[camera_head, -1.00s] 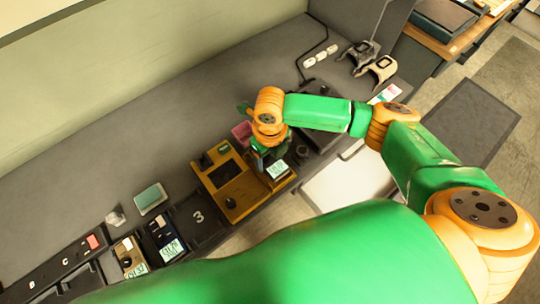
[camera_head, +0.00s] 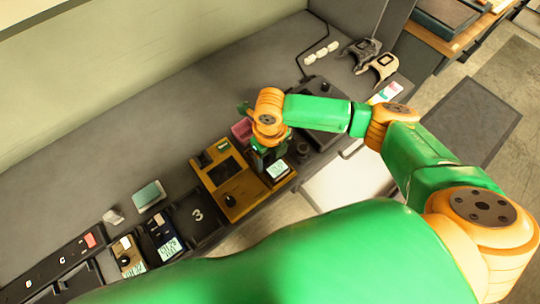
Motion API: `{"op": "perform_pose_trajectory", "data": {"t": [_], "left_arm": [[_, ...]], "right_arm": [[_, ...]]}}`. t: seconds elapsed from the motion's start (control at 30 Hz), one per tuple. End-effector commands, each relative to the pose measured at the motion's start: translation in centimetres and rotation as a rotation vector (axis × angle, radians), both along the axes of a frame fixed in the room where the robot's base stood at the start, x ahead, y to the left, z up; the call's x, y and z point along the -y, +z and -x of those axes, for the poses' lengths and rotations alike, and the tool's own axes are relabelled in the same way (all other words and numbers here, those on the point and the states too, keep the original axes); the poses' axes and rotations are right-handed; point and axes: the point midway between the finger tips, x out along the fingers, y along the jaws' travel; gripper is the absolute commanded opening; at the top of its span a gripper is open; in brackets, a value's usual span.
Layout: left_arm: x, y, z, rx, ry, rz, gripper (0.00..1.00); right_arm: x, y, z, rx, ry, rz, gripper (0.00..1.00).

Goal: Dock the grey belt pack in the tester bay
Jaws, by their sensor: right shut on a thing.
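The yellow tester (camera_head: 230,206) sits at the bench's front edge, with a dark panel and a black knob on its top. My right gripper (camera_head: 267,146) is above the tester's right part, pointing down. It is shut on a dark pack, apparently the grey belt pack (camera_head: 277,170), whose pale lettered label faces me. The pack is at the tester's right end, where the bay seems to be. My gripper and wrist hide its upper part, and I cannot tell whether it is fully seated. My left gripper is not in view.
Left of the tester is an empty slot marked 3 (camera_head: 197,215), then a dark blue pack (camera_head: 165,238) and a tan pack (camera_head: 128,258). A pink container (camera_head: 242,131) stands behind the gripper. A dark box (camera_head: 322,118) is to the right.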

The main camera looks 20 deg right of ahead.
Motion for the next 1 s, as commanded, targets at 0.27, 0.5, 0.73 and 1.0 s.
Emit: {"op": "perform_pose_trajectory", "data": {"t": [0.27,0.5,0.73,1.0], "left_arm": [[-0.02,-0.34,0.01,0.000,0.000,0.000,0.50],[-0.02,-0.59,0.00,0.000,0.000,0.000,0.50],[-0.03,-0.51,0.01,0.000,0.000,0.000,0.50],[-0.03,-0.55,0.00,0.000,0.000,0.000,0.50]], "right_arm": [[-0.01,-0.48,0.00,0.000,0.000,0.000,0.04],[0.00,-0.83,0.00,0.000,0.000,0.000,0.04],[-0.03,-0.75,0.01,0.000,0.000,0.000,1.00],[-0.05,-0.33,-0.01,0.000,0.001,-0.002,1.00]]}}
